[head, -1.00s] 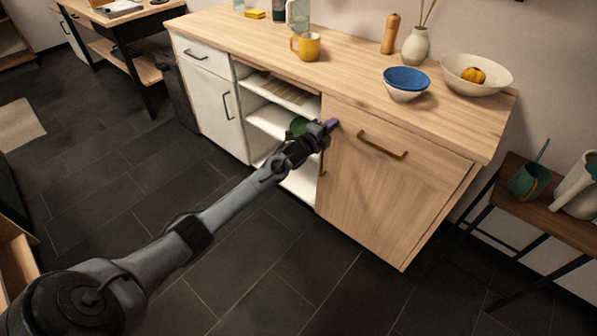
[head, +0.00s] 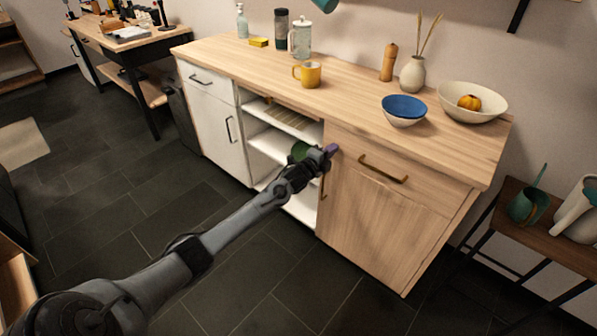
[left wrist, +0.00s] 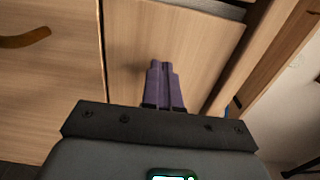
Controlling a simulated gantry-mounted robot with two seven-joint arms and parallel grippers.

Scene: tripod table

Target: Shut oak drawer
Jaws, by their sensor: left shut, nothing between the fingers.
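The oak drawer (head: 420,178) is the top front of the oak cabinet, with a brass bar handle (head: 384,168). Its front looks about level with the oak door (head: 375,225) below; I cannot tell whether a small gap remains. My left gripper (head: 331,150) is shut and empty, its purple fingertips at the drawer's left end. In the left wrist view, the shut fingers (left wrist: 165,85) lie over the drawer front (left wrist: 180,35); contact is unclear. The door's handle (left wrist: 25,38) shows at left there. My right gripper is not in view.
The counter (head: 330,85) overhangs the drawer and carries a yellow mug (head: 308,74), a blue bowl (head: 404,108) and a cream bowl (head: 490,103). Open white shelves (head: 270,147) lie left of the drawer. A low side table (head: 545,225) stands at right. The dark floor in front is clear.

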